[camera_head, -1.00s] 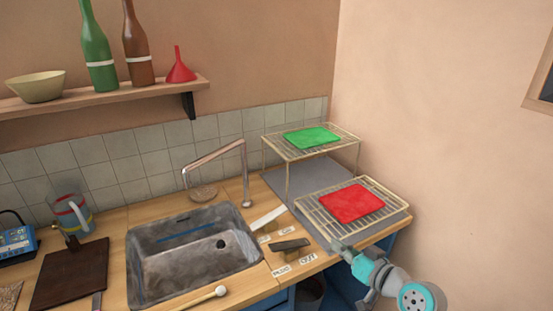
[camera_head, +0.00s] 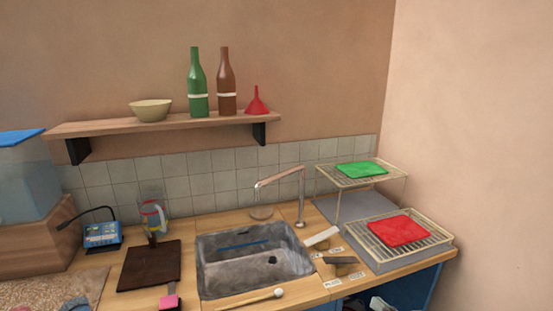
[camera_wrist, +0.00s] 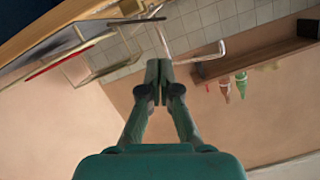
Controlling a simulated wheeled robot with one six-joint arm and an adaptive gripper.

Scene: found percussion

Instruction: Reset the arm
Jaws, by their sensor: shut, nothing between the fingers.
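My gripper (camera_wrist: 159,72) shows in the wrist view with its fingertips together and nothing between them. It points toward the tiled wall and the tap, clear of the rack and the shelf. The red cloth (camera_head: 398,230) lies on the lower wire rack (camera_head: 442,237), and the green cloth (camera_head: 361,169) lies on the upper wire rack (camera_head: 328,174). Both lie flat.
A sink (camera_head: 255,284) with a tap (camera_head: 303,195) is set in the wooden counter. A dark board (camera_head: 150,265), a pitcher (camera_head: 154,217) and a mallet (camera_head: 262,296) lie around it. A shelf (camera_head: 90,129) holds a bowl (camera_head: 151,110), bottles and a funnel (camera_head: 257,103).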

